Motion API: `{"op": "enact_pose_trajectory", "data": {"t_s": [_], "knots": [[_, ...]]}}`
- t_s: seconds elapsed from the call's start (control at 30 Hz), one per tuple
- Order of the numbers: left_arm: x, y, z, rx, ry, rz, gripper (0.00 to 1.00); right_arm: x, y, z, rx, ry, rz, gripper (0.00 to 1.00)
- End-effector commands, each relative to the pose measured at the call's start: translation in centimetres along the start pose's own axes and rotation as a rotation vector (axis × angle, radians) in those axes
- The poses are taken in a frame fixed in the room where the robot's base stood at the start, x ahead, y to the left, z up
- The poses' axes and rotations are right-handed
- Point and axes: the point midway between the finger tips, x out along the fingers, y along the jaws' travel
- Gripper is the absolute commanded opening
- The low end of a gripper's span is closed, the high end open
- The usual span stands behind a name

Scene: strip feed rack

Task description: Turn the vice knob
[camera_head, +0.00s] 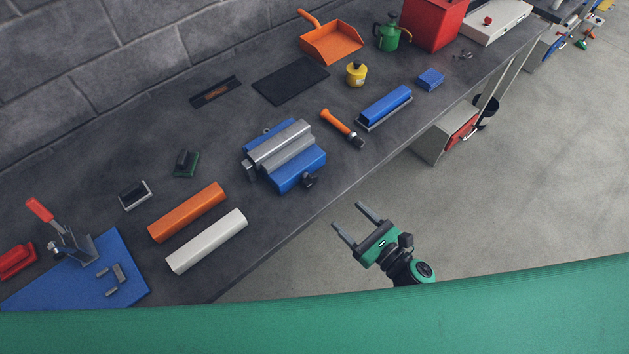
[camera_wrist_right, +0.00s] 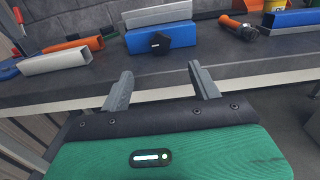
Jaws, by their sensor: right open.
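The blue and grey vice (camera_head: 284,156) sits on the dark workbench near its front edge. Its black knob (camera_head: 311,181) faces the front edge. My right gripper (camera_head: 350,223) is open and empty, off the bench in front of the vice and apart from it. In the right wrist view the vice (camera_wrist_right: 184,40) stands beyond my open fingers (camera_wrist_right: 158,85), and the black knob (camera_wrist_right: 160,43) shows between and above the fingertips. My left gripper is not in view.
An orange channel (camera_head: 187,212) and a white channel (camera_head: 207,241) lie left of the vice. The bench front edge (camera_head: 300,228) lies between my gripper and the vice.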

Motion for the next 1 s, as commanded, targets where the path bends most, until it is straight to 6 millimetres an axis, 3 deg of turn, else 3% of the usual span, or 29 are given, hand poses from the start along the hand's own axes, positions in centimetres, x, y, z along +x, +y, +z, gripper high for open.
{"op": "enact_pose_trajectory", "data": {"t_s": [0.23,0.6,0.8,1.0], "knots": [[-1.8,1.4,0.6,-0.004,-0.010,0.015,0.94,4.0,0.0,0.4,-0.001,-0.001,0.000,0.63],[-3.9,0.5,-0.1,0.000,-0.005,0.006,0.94,10.7,0.0,0.2,-0.004,0.002,0.000,0.63],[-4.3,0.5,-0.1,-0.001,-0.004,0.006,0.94,12.7,0.0,0.0,-0.005,0.003,0.000,0.63],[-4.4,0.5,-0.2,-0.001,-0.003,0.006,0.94,13.2,0.0,-0.1,-0.005,0.004,0.000,0.63]]}}
